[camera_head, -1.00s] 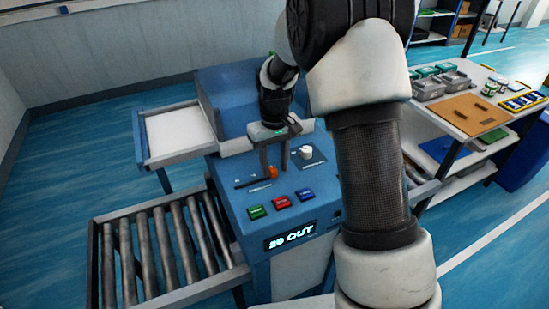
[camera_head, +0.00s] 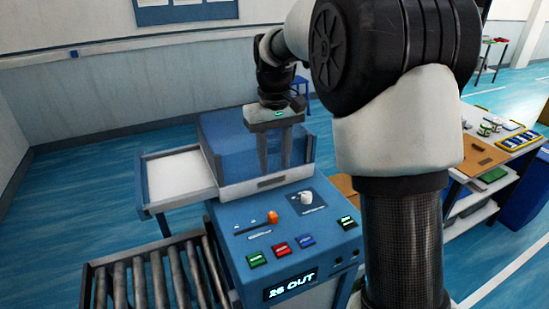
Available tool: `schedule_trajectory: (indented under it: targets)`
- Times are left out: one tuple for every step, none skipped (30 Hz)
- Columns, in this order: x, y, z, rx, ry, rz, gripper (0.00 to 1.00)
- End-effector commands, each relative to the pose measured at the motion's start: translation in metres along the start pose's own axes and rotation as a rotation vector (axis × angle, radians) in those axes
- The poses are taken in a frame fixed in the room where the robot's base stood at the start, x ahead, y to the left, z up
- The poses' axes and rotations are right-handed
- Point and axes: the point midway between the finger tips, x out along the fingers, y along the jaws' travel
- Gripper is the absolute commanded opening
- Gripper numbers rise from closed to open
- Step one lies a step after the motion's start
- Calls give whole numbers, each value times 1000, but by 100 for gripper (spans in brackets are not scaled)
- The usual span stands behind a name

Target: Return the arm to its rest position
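My gripper (camera_head: 274,166) hangs from my raised arm (camera_head: 404,160), pointing down in front of the blue bin part of the machine. Its two fingers are apart, with a gap between them, and nothing shows in the gap. Below it is the blue control panel (camera_head: 240,240) with an orange lever knob (camera_head: 272,217), a white dial (camera_head: 306,197), and green, red, blue and dark green buttons. A display (camera_head: 291,284) on the front reads "26 OUT". The fingertips appear above and behind the panel, apart from the knob and dial.
A roller conveyor (camera_head: 160,270) stands at the lower left. A white-topped side tray (camera_head: 178,176) is left of the machine. A workbench (camera_head: 470,165) with a brown board and small items stands at right. Blue floor (camera_head: 85,190) is open at left.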

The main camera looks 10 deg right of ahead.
Motion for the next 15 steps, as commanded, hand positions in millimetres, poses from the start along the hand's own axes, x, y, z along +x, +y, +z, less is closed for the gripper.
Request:
schedule_trajectory:
  targets:
    - [-2, 0, 0, 0, 1, 0, 36]
    - [-2, 0, 0, 0, 1, 0, 36]
    - [-2, 0, 0, 0, 1, 0, 36]
    - [-3, 0, 0, 0, 1, 0, 36]
    - [-2, 0, 0, 0, 1, 0, 36]
    - [-2, 0, 0, 0, 1, 0, 36]
    - [-2, 0, 0, 0, 1, 0, 36]
    - [-2, 0, 0, 0, 1, 0, 36]
    - [-2, 0, 0, 0, 1, 0, 36]
    - [-3, 0, 0, 0, 1, 0, 36]
    - [-4, 0, 1, 1, 3, 1, 36]
    - [-7, 0, 4, 4, 9, 1, 36]
    - [-12, 0, 7, 8, 16, 3, 36]
    - [-17, 0, 12, 13, 25, 4, 36]
    - [-26, 0, 20, 22, 43, 7, 36]
